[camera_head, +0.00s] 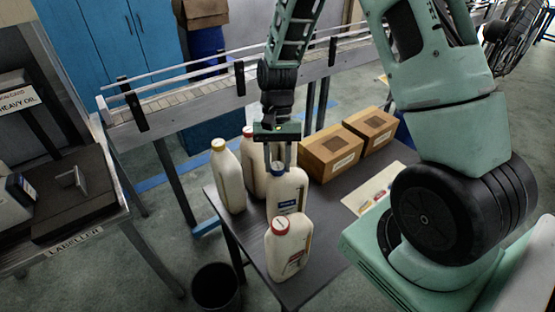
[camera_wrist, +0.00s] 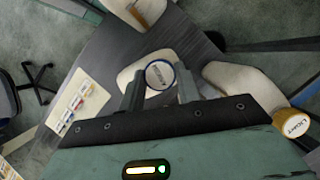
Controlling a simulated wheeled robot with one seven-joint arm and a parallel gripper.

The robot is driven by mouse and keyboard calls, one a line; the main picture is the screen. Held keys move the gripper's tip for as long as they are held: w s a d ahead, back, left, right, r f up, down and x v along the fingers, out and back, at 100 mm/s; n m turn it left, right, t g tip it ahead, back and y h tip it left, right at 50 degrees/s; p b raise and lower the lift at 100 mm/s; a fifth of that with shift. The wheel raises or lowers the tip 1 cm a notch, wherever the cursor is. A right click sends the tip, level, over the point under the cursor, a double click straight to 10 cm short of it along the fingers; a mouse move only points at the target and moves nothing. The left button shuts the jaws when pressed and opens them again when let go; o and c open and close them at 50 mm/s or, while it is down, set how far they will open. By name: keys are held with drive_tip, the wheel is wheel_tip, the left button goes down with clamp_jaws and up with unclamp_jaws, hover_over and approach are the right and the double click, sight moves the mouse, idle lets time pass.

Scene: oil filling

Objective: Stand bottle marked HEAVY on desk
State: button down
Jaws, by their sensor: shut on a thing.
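My gripper (camera_head: 279,155) points down over the dark desk (camera_head: 258,262), its fingers on either side of the neck of a white bottle with a blue cap and blue label (camera_head: 288,190). In the wrist view its round blue-rimmed cap (camera_wrist: 160,74) sits between the fingers; its lettering is too small to read surely. The bottle is upright; I cannot tell whether its base touches the desk. A red-capped bottle (camera_head: 289,248) stands in front and partly hides it. A yellow-capped bottle (camera_head: 228,178) stands to the left; its cap reads LIGHT in the wrist view (camera_wrist: 293,123).
Another red-capped bottle (camera_head: 250,155) stands behind the held one. Two cardboard boxes (camera_head: 331,152) (camera_head: 370,131) sit at the back right, with a pale card (camera_head: 372,190) near them. A conveyor (camera_head: 190,97) runs behind. A labeller table (camera_head: 75,245) is at left, a black bin (camera_head: 215,288) below.

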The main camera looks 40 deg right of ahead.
drive_tip(key=shift+c, duration=1.8)
unclamp_jaws()
drive_tip(key=shift+r+p, duration=3.15)
drive_tip(key=shift+r, duration=0.4)
